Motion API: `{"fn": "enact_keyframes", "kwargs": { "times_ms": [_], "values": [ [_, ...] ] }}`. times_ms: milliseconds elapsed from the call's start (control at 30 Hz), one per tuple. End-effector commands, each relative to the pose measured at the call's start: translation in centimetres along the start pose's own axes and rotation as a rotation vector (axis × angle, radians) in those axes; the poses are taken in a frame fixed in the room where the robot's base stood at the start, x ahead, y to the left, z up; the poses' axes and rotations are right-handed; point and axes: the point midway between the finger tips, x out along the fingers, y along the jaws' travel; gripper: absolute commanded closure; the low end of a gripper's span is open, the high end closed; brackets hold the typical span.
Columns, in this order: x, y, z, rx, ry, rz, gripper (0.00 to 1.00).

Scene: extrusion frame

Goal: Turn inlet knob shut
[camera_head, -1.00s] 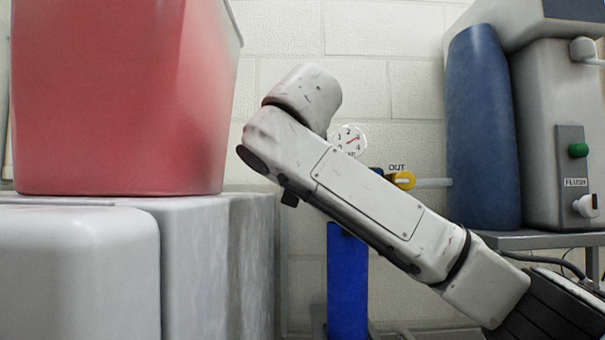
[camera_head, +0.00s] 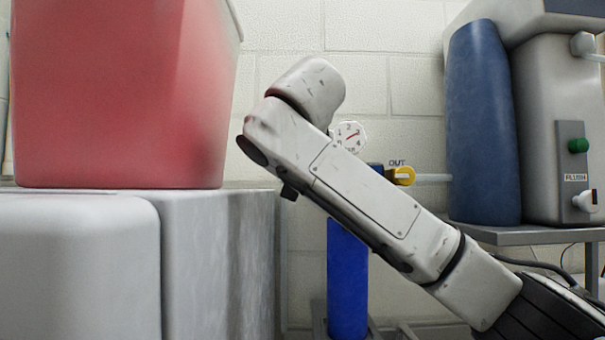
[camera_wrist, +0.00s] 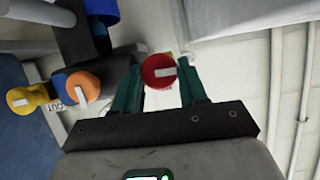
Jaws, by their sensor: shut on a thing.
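A round red knob (camera_wrist: 158,72) with a white pointer bar sits between the two green fingers of my gripper (camera_wrist: 161,67) in the wrist view. The gripper is shut on this knob; its bar lies roughly level in the picture. No inlet label is readable on it. An orange knob (camera_wrist: 82,86) is to its left, and the yellow knob (camera_wrist: 26,98) marked OUT is farther left. In the head view, my arm hides the gripper and the red knob; the yellow OUT knob (camera_head: 403,176) shows right of the arm.
A round gauge (camera_head: 349,137) shows behind my arm, above a blue cylinder (camera_head: 347,285). A large red bin (camera_head: 120,95) stands on a pale block (camera_head: 215,250) at the left. A dark blue tank (camera_head: 482,125) and a grey unit (camera_head: 545,110) stand on a shelf at the right.

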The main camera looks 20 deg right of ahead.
Motion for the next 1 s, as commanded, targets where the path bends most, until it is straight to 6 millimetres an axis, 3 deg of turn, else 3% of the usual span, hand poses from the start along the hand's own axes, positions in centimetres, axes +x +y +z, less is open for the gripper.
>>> {"fn": "enact_keyframes", "kwargs": {
  "times_ms": [367, 1000],
  "values": [
    [0.19, 0.00, 0.52, 0.221, -0.005, -0.096, 0.88],
    [0.19, 0.65, 0.54, 0.779, -0.003, -0.324, 0.88]
  ]
}}
